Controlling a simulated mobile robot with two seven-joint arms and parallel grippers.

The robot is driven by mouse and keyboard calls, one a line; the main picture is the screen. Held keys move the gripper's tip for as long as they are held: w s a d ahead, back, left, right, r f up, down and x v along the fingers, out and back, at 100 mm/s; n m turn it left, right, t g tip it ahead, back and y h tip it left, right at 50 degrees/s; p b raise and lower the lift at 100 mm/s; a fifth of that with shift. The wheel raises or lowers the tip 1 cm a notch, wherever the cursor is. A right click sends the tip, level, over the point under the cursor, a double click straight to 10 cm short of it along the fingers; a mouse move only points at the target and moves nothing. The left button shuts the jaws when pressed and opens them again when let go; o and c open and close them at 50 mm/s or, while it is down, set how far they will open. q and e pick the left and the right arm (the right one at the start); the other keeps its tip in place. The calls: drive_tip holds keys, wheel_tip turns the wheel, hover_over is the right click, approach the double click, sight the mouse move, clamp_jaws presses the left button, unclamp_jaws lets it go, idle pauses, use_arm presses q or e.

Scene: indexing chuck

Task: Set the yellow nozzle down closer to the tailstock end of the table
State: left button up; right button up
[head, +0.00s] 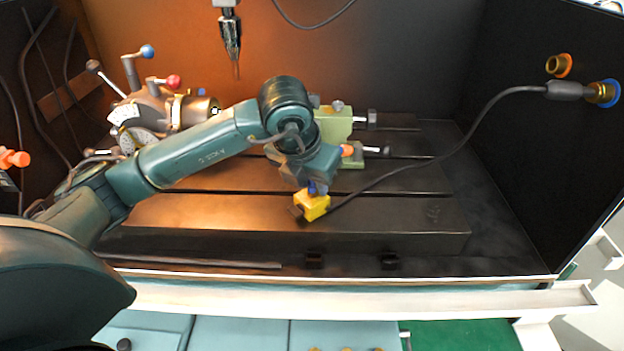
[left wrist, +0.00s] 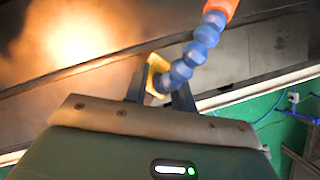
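The yellow nozzle (head: 312,206) has a yellow block base, blue ball segments and, in the left wrist view, an orange tip. It is low over the front part of the dark slotted table (head: 215,212); I cannot tell whether its base touches the surface. My left gripper (head: 308,200) points down at it. In the left wrist view the gripper's dark fingers (left wrist: 160,88) are on either side of the yellow base (left wrist: 155,72), closed on it. The green tailstock (head: 336,122) stands behind my left wrist, partly hidden. My right gripper is not in view.
The indexing chuck with blue and red knobbed levers (head: 158,105) is at the table's left. A grey cable (head: 440,155) runs from near the nozzle to the right wall. A spindle tool (head: 230,38) hangs above. The table's right front (head: 410,212) is clear.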

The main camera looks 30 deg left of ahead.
use_arm(q)
drive_tip(key=shift+o, duration=1)
drive_tip(key=shift+s+r, duration=0.1)
drive_tip(key=shift+r, duration=0.45)
drive_tip(key=v, duration=1.1)
drive_tip(key=shift+p, duration=0.45)
